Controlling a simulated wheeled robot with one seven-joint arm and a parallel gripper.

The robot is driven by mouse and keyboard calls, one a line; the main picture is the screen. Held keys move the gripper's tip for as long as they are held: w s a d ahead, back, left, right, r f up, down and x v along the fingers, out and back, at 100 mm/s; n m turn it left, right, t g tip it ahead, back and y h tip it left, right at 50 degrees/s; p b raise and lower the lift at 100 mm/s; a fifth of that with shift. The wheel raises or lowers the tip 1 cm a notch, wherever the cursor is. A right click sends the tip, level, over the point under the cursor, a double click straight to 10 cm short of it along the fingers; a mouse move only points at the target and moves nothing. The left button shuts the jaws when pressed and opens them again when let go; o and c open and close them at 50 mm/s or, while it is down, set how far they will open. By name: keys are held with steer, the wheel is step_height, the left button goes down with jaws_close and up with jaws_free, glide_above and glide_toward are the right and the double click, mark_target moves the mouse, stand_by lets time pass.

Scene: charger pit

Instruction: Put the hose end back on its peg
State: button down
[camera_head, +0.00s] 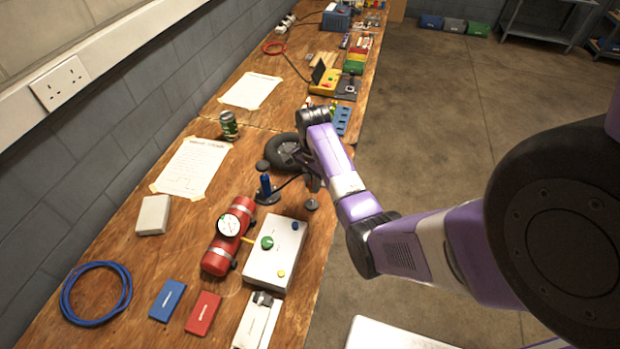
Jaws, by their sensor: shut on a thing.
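My gripper (313,184) is low over the right edge of the wooden bench. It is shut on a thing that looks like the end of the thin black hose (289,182). The hose runs from the blue hand pump (266,186), which stands upright on a dark base left of my gripper. The hose end itself is mostly hidden by the fingers and too small to make out. A small dark round stand (311,204), possibly the peg, is just below my gripper in the picture. I cannot tell whether the two touch.
A black tyre (284,151) lies just behind my gripper. A green can (229,125) and a taped paper sheet (192,166) are to the left.

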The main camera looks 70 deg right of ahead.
mark_target(312, 200)
steer(key=shift+w+d+f, duration=0.15)
steer(key=shift+f, duration=0.95)
steer(key=shift+f+b, duration=1.1)
steer(key=shift+f, duration=0.2)
steer(key=shift+f+b, duration=0.9)
steer(key=shift+f, duration=0.5)
steer(key=c, duration=1.2)
jaws_free()
step_height(312, 200, up, 8)
steer(key=shift+f, duration=0.1)
